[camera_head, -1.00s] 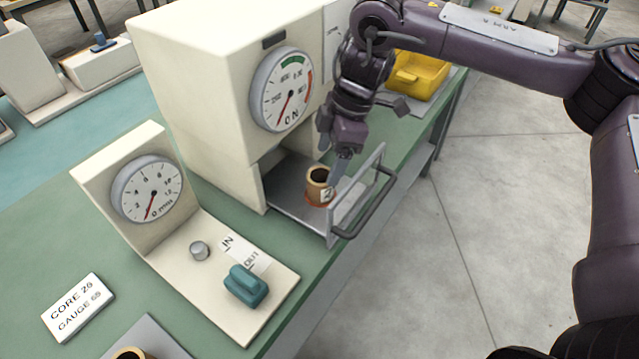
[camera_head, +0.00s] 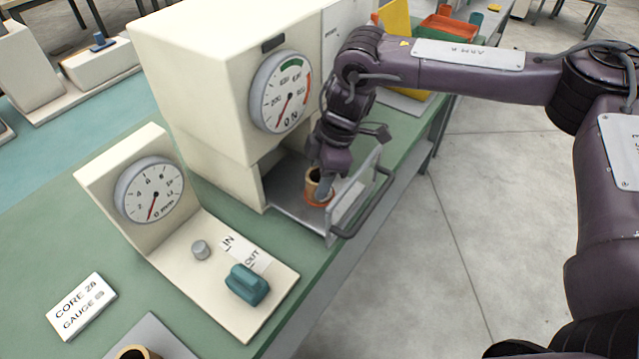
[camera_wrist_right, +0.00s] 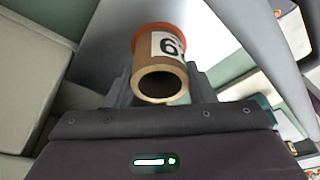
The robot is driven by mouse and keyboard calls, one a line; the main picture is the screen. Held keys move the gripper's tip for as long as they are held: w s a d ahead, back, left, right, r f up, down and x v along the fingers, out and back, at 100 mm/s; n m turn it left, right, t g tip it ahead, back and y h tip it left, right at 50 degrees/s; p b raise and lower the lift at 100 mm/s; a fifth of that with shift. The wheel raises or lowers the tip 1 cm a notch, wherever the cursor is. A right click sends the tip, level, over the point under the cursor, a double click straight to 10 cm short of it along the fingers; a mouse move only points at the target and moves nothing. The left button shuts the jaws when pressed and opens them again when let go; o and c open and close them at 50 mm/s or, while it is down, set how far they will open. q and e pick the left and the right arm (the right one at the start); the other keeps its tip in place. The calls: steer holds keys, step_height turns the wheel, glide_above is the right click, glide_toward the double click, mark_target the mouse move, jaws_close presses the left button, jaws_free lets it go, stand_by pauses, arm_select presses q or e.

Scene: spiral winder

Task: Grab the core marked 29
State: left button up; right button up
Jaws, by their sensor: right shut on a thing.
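The core (camera_head: 313,186), a short brown tube with an orange ring at its lower end, stands in the metal drawer tray (camera_head: 288,205) under the large dial machine. My right gripper (camera_head: 324,180) is down at the core and shut on it. In the right wrist view the core (camera_wrist_right: 150,64) sits between the fingers, open end toward the camera. My left gripper is out of view.
The drawer's upright front and handle (camera_head: 365,203) stand close beside the gripper. The cream machine (camera_head: 205,75) rises behind. A smaller gauge (camera_head: 152,190) with a teal knob (camera_head: 246,285) is at left. Another tube (camera_head: 135,352) shows at the bottom edge. Coloured bins (camera_head: 447,28) stand beyond.

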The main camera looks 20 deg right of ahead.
steer(key=shift+c, duration=0.7)
steer(key=shift+r, duration=0.1)
